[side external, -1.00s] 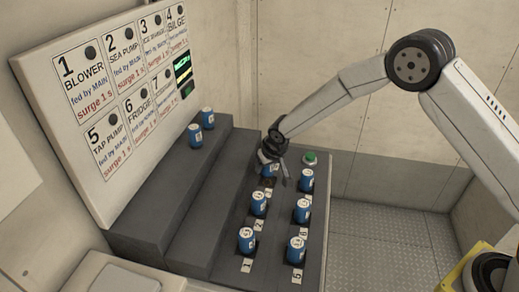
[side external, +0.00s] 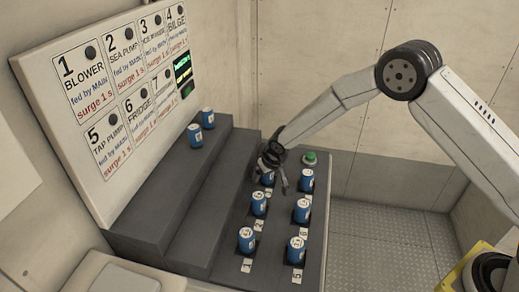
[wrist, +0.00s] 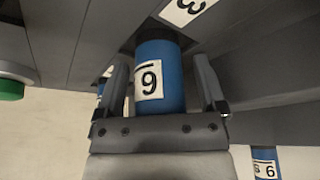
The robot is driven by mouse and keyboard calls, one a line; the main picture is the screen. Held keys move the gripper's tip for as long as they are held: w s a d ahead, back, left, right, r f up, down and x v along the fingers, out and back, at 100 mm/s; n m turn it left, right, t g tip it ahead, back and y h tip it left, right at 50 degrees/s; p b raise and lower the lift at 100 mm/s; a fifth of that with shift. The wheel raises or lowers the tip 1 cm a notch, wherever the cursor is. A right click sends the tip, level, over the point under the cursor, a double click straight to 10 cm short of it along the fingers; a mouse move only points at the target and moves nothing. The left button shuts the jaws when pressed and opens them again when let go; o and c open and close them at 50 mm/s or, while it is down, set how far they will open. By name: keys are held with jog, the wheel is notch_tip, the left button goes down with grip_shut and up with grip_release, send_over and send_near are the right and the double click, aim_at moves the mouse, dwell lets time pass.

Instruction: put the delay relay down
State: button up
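The delay relay (wrist: 160,80) is a blue cylinder with a white label bearing an underlined 9 or 6. Its far end meets a dark spot on the grey deck beside the plate marked 3 (wrist: 188,8). In the side view the relay (side external: 267,180) stands about upright in the back of the left row, partly hidden by my gripper (side external: 274,183). In the wrist view my gripper's (wrist: 162,85) two fingers stand either side of the relay, with narrow gaps showing. Whether the relay is fully seated is hidden.
Several other blue relays stand close by in two rows, including one (side external: 306,181) just right of my gripper. Two more (side external: 195,135) stand on the upper step. A green button (side external: 310,158) is behind right. A labelled panel (side external: 110,140) rises at left.

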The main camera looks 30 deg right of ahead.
jog(key=shift+r, duration=0.1)
jog(key=v, duration=1.2)
dwell(0.4)
jog(key=shift+r, duration=0.1)
jog(key=shift+d, duration=0.1)
dwell(0.3)
jog(key=s+d+r+g, duration=0.1)
jog(key=s+d, duration=0.4)
jog(key=s, duration=0.7)
jog(key=s+d+r+g, duration=0.1)
jog(key=s+d, duration=0.4)
jog(key=s, duration=0.7)
jog(key=shift+d, duration=0.2)
